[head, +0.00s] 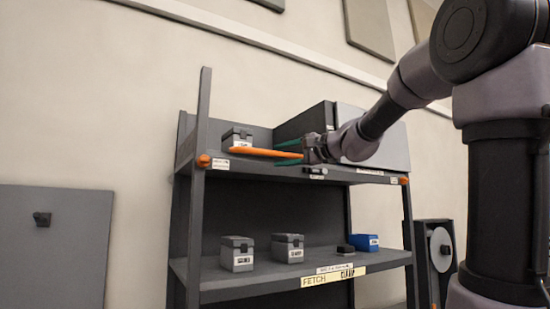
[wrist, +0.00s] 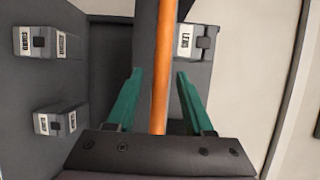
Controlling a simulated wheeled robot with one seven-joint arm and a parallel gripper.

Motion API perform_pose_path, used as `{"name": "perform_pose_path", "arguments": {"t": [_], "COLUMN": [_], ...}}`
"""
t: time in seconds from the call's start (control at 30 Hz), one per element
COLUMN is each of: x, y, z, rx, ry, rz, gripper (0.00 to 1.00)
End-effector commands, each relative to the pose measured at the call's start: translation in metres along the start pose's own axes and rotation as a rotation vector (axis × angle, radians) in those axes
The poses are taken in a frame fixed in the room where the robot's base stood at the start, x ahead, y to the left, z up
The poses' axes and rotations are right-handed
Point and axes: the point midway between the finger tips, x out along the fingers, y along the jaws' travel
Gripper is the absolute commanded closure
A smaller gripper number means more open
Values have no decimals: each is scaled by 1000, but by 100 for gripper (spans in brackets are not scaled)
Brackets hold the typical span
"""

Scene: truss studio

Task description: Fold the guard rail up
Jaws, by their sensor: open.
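The guard rail is an orange bar (head: 262,152) in the head view, roughly level above the front edge of the upper shelf. It also shows in the wrist view (wrist: 162,60), running from the top down between my fingers. My gripper (head: 284,153) is open, with its green fingers on either side of the rail. In the wrist view, gaps show between the rail and both fingers of my gripper (wrist: 158,76). The rail's right end is hidden behind my gripper. How the rail joins the frame is not clear.
A dark post (head: 202,115) rises at the rack's left, with an orange knob (head: 203,161) at shelf height. A grey box (head: 238,139) and a large grey cabinet (head: 372,135) stand on the upper shelf (head: 345,176). The lower shelf (head: 222,284) holds several boxes.

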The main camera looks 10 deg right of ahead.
Motion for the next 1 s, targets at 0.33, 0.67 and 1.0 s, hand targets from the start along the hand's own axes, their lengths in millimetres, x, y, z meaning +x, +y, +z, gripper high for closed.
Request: {"name": "perform_pose_path", "arguments": {"t": [0.33,0.67,1.0], "x": [28,28,28], "y": [0,0,0], "z": [0,0,0], "rx": [0,0,1], "ry": [0,0,0], "rz": [0,0,1], "gripper": [48,90,100]}}
